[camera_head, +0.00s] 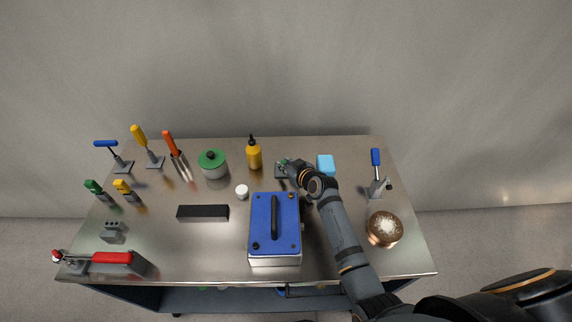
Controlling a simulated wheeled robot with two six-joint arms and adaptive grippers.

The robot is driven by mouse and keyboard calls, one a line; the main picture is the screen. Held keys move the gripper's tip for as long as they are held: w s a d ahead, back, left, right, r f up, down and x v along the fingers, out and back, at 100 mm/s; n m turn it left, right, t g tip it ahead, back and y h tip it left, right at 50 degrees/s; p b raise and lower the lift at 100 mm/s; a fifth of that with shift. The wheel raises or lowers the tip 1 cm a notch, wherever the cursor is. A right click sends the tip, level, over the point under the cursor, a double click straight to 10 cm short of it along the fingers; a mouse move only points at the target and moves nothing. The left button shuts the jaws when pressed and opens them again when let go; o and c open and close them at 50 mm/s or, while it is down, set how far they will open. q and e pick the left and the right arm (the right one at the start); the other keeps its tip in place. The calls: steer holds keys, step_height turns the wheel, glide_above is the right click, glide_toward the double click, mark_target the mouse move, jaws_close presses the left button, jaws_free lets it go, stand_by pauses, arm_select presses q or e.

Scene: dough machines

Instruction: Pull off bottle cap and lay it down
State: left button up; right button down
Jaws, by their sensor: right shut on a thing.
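A yellow bottle (254,155) with a black pointed top stands upright at the back middle of the metal table (330,270). My right gripper (287,164) is at the back of the table, to the right of the bottle and apart from it. It is shut on a small green-topped thing (283,161) over a grey base (280,173); my wrist hides most of this, so I cannot tell whether it is a bottle cap. A small white round piece (242,191) lies below the yellow bottle. My left gripper is not in view.
A blue-topped box (262,225) stands at front middle, close to my right arm. A light blue block (325,162) is right of the gripper. A green-lidded jar (212,165), dark bar (203,212) and several tools are left. A copper round thing (384,229) stands right.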

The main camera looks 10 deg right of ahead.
steer(key=c, duration=1.1)
jaws_free()
steer(key=shift+c, duration=0.2)
steer(key=shift+s, duration=0.1)
steer(key=v, duration=1.2)
steer(key=shift+r, duration=0.1)
